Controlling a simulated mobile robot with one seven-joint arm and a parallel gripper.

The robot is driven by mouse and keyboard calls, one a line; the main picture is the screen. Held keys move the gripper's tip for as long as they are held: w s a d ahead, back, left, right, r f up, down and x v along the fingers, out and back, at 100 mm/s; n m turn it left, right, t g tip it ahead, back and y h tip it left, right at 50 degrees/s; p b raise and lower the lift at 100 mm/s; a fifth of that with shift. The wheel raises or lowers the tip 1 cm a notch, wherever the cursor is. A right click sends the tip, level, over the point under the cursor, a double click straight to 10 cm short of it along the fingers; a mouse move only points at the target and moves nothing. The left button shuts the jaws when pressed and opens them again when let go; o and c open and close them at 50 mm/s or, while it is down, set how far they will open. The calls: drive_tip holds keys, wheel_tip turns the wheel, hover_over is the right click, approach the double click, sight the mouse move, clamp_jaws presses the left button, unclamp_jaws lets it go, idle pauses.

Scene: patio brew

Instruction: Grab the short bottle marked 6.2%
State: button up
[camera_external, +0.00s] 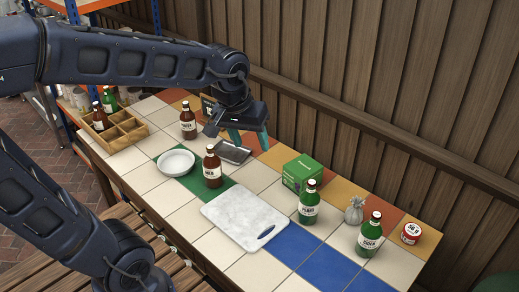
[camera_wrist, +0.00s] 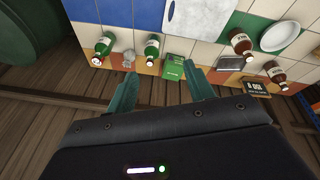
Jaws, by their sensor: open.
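Several bottles stand on the tiled table, and I cannot read 6.2% on any of them. Two are green, one near the middle right (camera_external: 309,205) and one farther right (camera_external: 370,236); the wrist view shows green ones (camera_wrist: 152,47) (camera_wrist: 103,47) too. Two are brown, one beside the white plate (camera_external: 212,168) and one farther back (camera_external: 188,121); the wrist view shows brown ones (camera_wrist: 240,42) (camera_wrist: 274,71) too. My gripper (camera_external: 249,139) is open and empty above the back of the table, apart from the bottles. Its spread fingers show in the wrist view (camera_wrist: 160,78).
A white board (camera_external: 245,216) and plate (camera_external: 176,162) lie in front. A wooden crate (camera_external: 122,133) holds bottles. A wooden wall (camera_external: 400,90) rises behind.

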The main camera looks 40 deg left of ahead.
drive_tip(key=w+d+f+n+g+h, duration=0.2)
drive_tip(key=w+d+f+n, duration=0.45)
drive_tip(key=w, duration=0.65)
drive_tip(key=n+g+h, duration=0.1)
drive_tip(key=n+h, duration=0.3)
drive_tip(key=n, duration=0.3)
approach(376, 214)
wheel_tip(376, 214, down, 2)
drive_tip(key=shift+d+r+x, duration=0.1)
drive_tip(key=shift+d+x, duration=0.05)
drive_tip(key=shift+x, duration=1.65)
drive_tip(key=shift+d+r+x, duration=0.1)
drive_tip(key=shift+x, duration=1.75)
drive_tip(key=shift+d+r+x, duration=0.1)
drive_tip(key=shift+d+x, duration=0.05)
drive_tip(key=shift+x, duration=1.65)
clamp_jaws()
